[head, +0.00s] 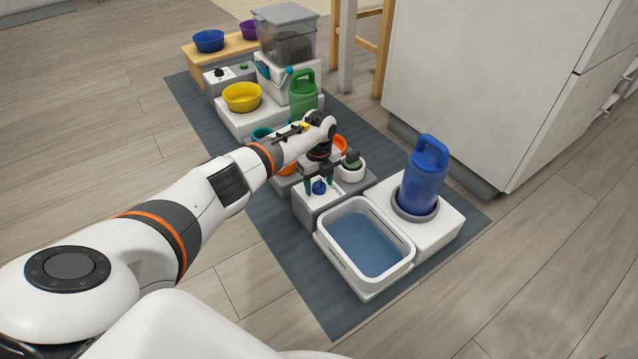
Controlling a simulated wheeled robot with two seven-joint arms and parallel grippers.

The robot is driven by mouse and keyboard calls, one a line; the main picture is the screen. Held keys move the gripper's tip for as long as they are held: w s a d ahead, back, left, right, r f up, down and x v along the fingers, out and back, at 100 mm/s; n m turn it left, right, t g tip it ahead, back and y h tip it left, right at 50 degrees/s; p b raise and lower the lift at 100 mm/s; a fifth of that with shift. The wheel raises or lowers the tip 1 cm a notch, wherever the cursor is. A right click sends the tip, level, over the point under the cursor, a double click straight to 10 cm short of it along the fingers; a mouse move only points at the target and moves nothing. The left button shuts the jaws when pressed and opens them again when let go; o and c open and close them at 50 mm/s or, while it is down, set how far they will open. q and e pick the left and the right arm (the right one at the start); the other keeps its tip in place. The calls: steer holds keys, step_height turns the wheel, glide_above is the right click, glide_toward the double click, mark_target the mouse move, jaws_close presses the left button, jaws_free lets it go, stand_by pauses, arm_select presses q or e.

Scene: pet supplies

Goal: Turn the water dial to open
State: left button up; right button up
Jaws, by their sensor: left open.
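The blue water dial (319,188) sits on top of a small grey-white block beside the water basin (323,254). My left gripper (320,184) points down over this block. Its jaws are open, with one dark teal fingertip to the left of the dial and one to the right. I cannot tell whether the fingertips touch the dial. The gripper and wrist hide part of the block's back. My right gripper is not in view.
A blue jug (424,180) stands on a white base right of the basin. A white cabinet (480,80) is at right.

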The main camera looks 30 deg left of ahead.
arm_select(q)
steer(key=shift+c, duration=0.4)
steer(key=c, duration=0.9)
steer(key=shift+m, duration=0.3)
steer(key=m+p, duration=0.1)
steer(key=m, duration=0.1)
steer(key=shift+r+m, duration=0.1)
steer(key=shift+m, duration=0.3)
steer(key=m, duration=0.9)
steer(key=shift+m, duration=0.4)
steer(key=m, duration=0.4)
steer(key=shift+m, duration=0.4)
